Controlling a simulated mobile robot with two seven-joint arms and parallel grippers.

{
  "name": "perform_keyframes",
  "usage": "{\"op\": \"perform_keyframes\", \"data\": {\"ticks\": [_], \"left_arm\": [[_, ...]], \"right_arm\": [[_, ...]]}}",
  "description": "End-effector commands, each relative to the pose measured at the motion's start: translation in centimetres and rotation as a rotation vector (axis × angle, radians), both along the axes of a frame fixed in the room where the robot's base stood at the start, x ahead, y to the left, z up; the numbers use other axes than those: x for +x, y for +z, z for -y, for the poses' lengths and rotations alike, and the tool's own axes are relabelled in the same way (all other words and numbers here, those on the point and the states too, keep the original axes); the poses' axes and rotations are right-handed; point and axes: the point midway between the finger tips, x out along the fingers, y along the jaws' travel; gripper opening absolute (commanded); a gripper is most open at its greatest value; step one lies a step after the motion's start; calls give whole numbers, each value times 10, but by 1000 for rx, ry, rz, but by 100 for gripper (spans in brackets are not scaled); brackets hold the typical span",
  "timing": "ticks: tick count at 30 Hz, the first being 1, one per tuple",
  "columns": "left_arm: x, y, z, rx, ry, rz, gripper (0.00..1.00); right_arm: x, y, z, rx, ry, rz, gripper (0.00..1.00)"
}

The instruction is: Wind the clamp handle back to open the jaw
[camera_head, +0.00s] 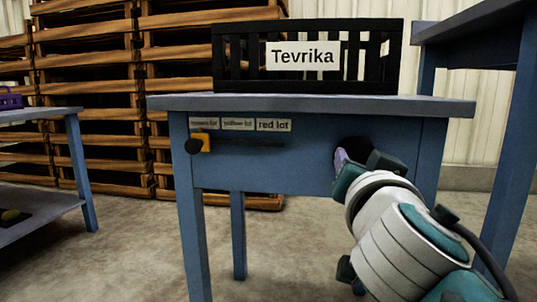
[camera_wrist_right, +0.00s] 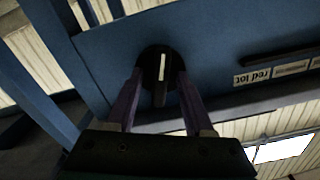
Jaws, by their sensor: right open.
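A round black knob (camera_head: 353,146) is on the right of the blue table's front panel. In the right wrist view the knob (camera_wrist_right: 160,92) has a raised bar grip with a white stripe. No clamp jaw can be made out. My right gripper (camera_head: 347,163) is in front of the knob, partly covering it in the head view. In the right wrist view its purple fingers (camera_wrist_right: 159,78) are open, one on each side of the bar grip, with a gap visible on both sides. My left gripper is not in view.
The blue table (camera_head: 300,103) carries a black slatted crate (camera_head: 232,70) with a "Tevrika" sign (camera_head: 302,56). On its front panel are lot labels (camera_head: 273,125) and an orange block (camera_head: 203,143) at a dark slot's left end. Stacked pallets (camera_head: 85,95) stand behind.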

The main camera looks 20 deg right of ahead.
Motion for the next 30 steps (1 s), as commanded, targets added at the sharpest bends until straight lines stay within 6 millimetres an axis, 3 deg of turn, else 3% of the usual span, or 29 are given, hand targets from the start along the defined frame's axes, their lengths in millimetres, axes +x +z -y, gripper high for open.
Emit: {"op": "perform_keyframes", "data": {"ticks": [7, 21, 30], "left_arm": [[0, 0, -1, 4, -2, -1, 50], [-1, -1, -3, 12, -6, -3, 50], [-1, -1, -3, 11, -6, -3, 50]], "right_arm": [[0, 0, 0, 0, -1, 0, 51], [0, 0, 0, -1, -1, -1, 0], [0, 0, 0, -1, -1, -1, 0]]}}
